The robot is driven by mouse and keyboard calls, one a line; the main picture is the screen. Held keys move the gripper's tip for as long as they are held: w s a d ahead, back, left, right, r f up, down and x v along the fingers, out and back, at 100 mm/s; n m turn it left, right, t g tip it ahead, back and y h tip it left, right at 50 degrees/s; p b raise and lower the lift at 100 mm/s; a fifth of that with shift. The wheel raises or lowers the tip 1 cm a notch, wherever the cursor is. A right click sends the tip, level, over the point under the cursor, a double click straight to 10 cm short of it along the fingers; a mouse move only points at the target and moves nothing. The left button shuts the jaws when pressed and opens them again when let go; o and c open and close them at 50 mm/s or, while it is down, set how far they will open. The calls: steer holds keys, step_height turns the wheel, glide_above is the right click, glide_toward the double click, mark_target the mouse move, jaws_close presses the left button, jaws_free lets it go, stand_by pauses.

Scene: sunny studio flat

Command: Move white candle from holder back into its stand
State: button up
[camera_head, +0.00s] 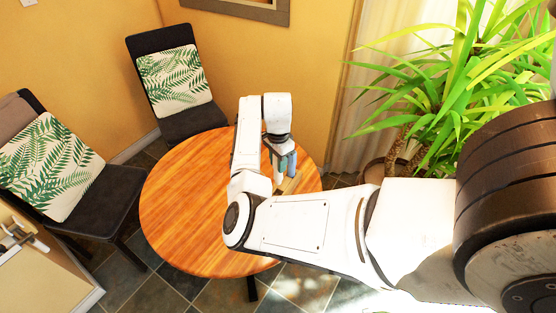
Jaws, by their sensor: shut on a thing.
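My gripper (282,164) points down over the right part of the round wooden table (185,205). Its teal fingers are shut on a slim pale thing, which looks like the white candle (280,173). The candle is roughly upright. A light wooden piece (291,184), perhaps the holder or the stand, lies on the table just below the fingers. My arm hides part of it, and I cannot tell whether the candle touches it. I cannot make out a second holder or stand.
The left half of the table is bare. A dark chair with a leaf-print cushion (174,77) stands behind it, and another chair (100,199) stands at the left. A large green plant (450,75) fills the upper right. A pale cabinet (40,275) is at the lower left.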

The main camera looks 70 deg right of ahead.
mark_target(278, 179)
steer(key=shift+f+b, duration=1.2)
steer(key=shift+f, duration=1.1)
steer(key=shift+p, duration=0.4)
steer(key=shift+a+f+b, duration=0.1)
steer(key=shift+f+b, duration=0.5)
steer(key=shift+f, duration=1.5)
stand_by(2.7)
steer(key=o, duration=1.1)
